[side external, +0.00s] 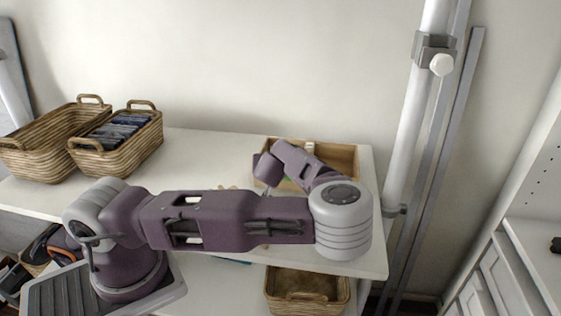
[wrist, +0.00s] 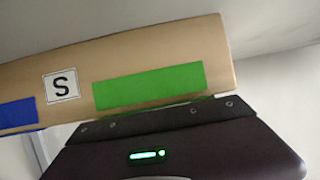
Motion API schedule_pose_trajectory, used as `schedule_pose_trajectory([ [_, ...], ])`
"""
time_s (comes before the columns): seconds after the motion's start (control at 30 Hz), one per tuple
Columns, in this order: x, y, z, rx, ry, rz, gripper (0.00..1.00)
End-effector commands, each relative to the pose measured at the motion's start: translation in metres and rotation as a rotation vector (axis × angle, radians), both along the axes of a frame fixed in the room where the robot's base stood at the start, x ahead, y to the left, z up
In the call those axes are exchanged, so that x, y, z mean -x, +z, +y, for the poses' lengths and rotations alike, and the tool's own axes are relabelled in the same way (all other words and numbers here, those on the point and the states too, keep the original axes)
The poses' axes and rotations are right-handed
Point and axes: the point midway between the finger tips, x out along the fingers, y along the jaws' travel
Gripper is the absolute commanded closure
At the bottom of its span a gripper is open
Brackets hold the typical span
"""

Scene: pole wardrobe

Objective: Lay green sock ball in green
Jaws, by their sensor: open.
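A wooden box (side external: 345,155) stands at the right end of the upper shelf. In the wrist view its wall (wrist: 215,60) fills the upper part, with a green strip (wrist: 150,86), a blue strip (wrist: 15,114) and a white "S" label (wrist: 62,85). My gripper (side external: 266,186) is at the box's left side, mostly behind my arm; its dark body lies just below the green strip in the wrist view. Its fingertips are not clear, and nothing is seen held. I cannot make out the green sock ball; a small green patch (side external: 287,179) by the box may be a strip.
Two wicker baskets stand at the left of the shelf, one empty-looking (side external: 35,160) and one with dark folded cloth (side external: 117,131). Another basket (side external: 307,291) is on the lower shelf. A white pole (side external: 408,130) rises beyond the right edge. The shelf between the baskets and box looks mostly clear.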

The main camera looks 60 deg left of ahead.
Motion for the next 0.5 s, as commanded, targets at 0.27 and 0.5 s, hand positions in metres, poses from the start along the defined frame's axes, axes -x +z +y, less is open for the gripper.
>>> schedule_pose_trajectory([
  [0.27, 0.029, 0.026, -0.036, 0.005, -0.003, -0.003, 0.42],
  [0.5, 0.042, 0.038, -0.051, 0.001, -0.002, -0.001, 0.42],
])
